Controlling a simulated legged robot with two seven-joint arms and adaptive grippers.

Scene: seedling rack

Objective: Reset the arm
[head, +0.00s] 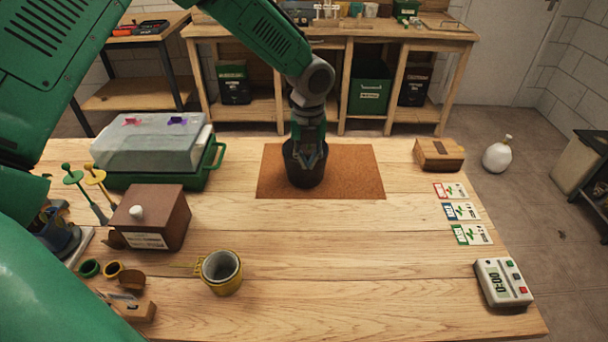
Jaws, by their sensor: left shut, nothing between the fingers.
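My left arm comes in from the upper left and reaches down over the table. My left gripper (308,165) is shut and empty, pointing down at a dark round pot (303,182). The fingertips overlap the pot's opening in the picture; I cannot tell whether they are inside it or just above it. The pot stands upright on a brown mat (355,170) at the back middle of the table. The gripper hides part of the pot's rim and inside. My right gripper is not in view.
On the wooden table (370,260), a clear-lidded green case (150,145), a brown box (152,215) and a yellow-handled cup (222,272) stand left. Seed cards (462,211), a small wooden box (439,154) and a timer (503,283) lie right. The front middle is clear.

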